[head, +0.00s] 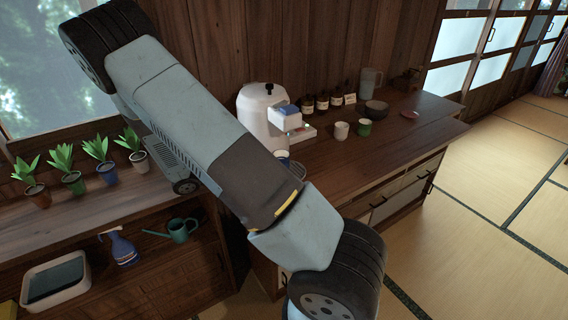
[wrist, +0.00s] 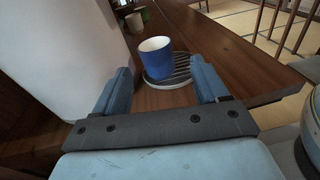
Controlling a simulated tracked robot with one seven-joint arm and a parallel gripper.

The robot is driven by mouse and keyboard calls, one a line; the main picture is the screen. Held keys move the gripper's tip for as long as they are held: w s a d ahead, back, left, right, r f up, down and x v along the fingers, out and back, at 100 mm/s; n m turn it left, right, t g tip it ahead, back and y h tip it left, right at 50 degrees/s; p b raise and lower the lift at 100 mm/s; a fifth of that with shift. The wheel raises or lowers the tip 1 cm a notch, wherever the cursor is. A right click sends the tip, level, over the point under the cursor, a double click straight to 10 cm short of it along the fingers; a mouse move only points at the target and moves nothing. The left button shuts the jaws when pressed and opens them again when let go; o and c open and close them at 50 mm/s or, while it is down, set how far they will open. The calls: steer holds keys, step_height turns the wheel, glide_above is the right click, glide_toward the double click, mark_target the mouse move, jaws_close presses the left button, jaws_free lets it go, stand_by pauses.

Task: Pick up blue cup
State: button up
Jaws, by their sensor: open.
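The blue cup (wrist: 155,59) with a pale inside stands upright on a round slatted tray (wrist: 182,69) in the wrist view. My gripper (wrist: 160,72) is open, with one blue-grey finger low on either side of the picture. The cup shows beyond and between the fingers; nothing is held, and I see no contact. In the head view only a small part of the blue cup (head: 283,154) shows beside the white coffee machine (head: 259,122). My arm hides the rest there, and my gripper is out of sight.
A white cup (head: 342,131) and a green cup (head: 365,127) stand farther along the wooden counter (head: 400,145). Dark bottles (head: 322,102) and a dark bowl (head: 376,109) stand behind them. The machine's white body (wrist: 55,50) is close on the left in the wrist view.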

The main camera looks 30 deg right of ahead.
mark_target(287, 153)
steer(key=shift+n+t+h, duration=0.4)
steer(key=shift+n, duration=0.2)
steer(key=d, duration=0.4)
steer(key=d+f, duration=0.1)
steer(key=d, duration=0.8)
steer(key=shift+d+f, duration=0.15)
steer(key=shift+d, duration=0.1)
steer(key=c, duration=0.9)
